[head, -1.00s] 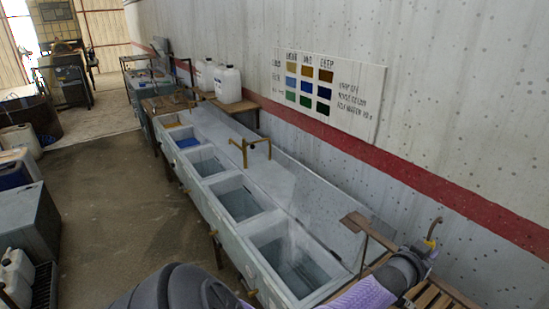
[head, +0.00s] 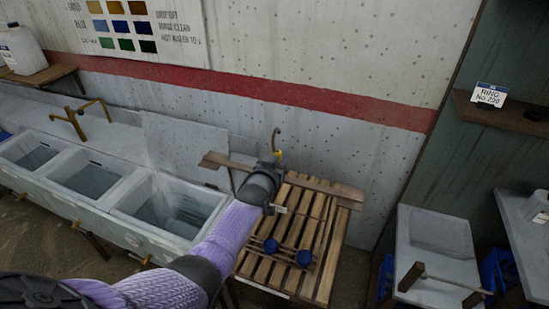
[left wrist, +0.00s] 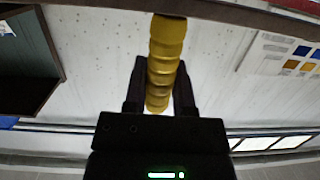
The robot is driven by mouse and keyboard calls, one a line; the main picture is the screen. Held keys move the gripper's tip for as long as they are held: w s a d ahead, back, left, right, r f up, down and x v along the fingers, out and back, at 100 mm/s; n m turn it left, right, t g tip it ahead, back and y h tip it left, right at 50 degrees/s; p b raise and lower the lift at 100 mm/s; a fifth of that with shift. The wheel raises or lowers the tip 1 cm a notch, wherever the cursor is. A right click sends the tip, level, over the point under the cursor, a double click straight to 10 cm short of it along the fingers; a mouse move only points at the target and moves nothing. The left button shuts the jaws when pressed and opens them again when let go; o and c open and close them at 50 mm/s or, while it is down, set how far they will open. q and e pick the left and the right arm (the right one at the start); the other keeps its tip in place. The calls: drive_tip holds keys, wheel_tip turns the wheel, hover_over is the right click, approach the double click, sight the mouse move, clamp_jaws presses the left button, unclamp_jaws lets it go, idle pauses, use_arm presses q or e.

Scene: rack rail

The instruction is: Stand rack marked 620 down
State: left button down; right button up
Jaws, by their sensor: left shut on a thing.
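My left gripper (head: 275,164) is shut on the yellow ribbed grip (head: 279,154) of a rack. The grip also shows between the fingers in the left wrist view (left wrist: 165,55). A dark hook rises above the grip. The rack's brown wooden bar (head: 335,189) runs out on both sides behind my gripper, with a thin rod hanging near its left end. The rack appears over the slatted wooden stand (head: 262,266); I cannot tell whether it touches. A small pale tag (head: 280,209) shows below my gripper, its marking unreadable. My right gripper is out of view.
Two dark blue round pieces on rods (head: 303,257) show over the slats; their link to the rack is unclear. Grey open basins (head: 180,207) lie left. A grey sink-like unit (head: 433,235) stands right, near a shelf (head: 500,116) with a sign "RING No 290".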

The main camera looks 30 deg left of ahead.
use_arm(q)
drive_tip(key=shift+f, duration=0.35)
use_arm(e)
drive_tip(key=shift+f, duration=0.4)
use_arm(q)
drive_tip(key=shift+f+b, duration=0.4)
drive_tip(key=shift+b, duration=0.05)
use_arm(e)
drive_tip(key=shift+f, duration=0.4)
use_arm(q)
unclamp_jaws()
drive_tip(key=shift+f, duration=0.1)
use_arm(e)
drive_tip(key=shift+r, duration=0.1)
use_arm(q)
drive_tip(key=shift+s+d+p, duration=0.15)
drive_tip(key=shift+s+p, duration=0.4)
drive_tip(key=shift+p, duration=0.25)
drive_tip(key=f+p+v, duration=0.2)
drive_tip(key=p+v, duration=0.6)
drive_tip(key=v, duration=0.2)
drive_tip(key=shift+s, duration=0.4)
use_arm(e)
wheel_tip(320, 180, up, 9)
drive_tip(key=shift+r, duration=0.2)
